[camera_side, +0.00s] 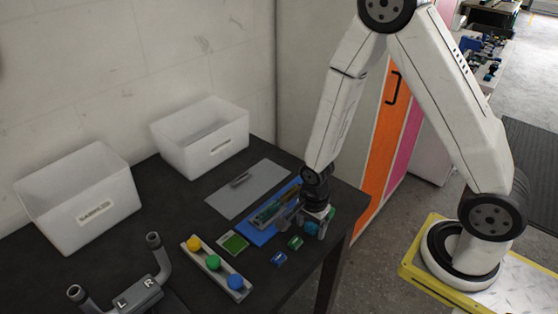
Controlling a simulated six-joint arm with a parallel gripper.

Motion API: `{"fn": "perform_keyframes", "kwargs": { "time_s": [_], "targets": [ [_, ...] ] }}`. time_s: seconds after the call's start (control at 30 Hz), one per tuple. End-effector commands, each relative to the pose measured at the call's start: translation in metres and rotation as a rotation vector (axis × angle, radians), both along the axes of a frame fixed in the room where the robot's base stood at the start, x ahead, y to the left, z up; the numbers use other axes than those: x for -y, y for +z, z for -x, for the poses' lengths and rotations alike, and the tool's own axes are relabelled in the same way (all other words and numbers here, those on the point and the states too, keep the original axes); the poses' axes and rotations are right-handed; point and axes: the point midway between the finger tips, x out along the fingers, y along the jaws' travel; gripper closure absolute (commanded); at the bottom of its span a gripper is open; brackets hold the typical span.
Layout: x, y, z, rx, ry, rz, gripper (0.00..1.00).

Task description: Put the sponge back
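My gripper (312,226) points down over the right end of the dark table, beside the blue tray (258,236). A small teal-blue thing (312,228) shows between or just behind its fingers; I cannot tell whether they grip it. A green square pad with a pale border (234,243) lies flat on the table left of the blue tray. It may be the sponge, but the view is too small to be sure. The blue tray holds several thin green and dark items (272,209). My gripper hides part of the table's right edge.
Two white bins (85,205) (203,140) stand along the wall. A grey mat (243,188) bears a small metal part. A holder with yellow, green and blue knobs (214,266), a handlebar stand (137,290), and small green (295,242) and blue (279,258) pieces lie in front.

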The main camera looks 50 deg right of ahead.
Motion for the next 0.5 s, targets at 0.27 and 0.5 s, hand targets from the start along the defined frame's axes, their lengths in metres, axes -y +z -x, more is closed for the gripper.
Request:
{"fn": "perform_keyframes", "kwargs": {
  "time_s": [0.27,0.5],
  "targets": [
    [0.0000,0.0004,0.0000,0.000,0.000,0.000,0.22],
    [0.0000,0.0072,-0.0003,0.001,0.000,0.000,0.22]
  ]
}}
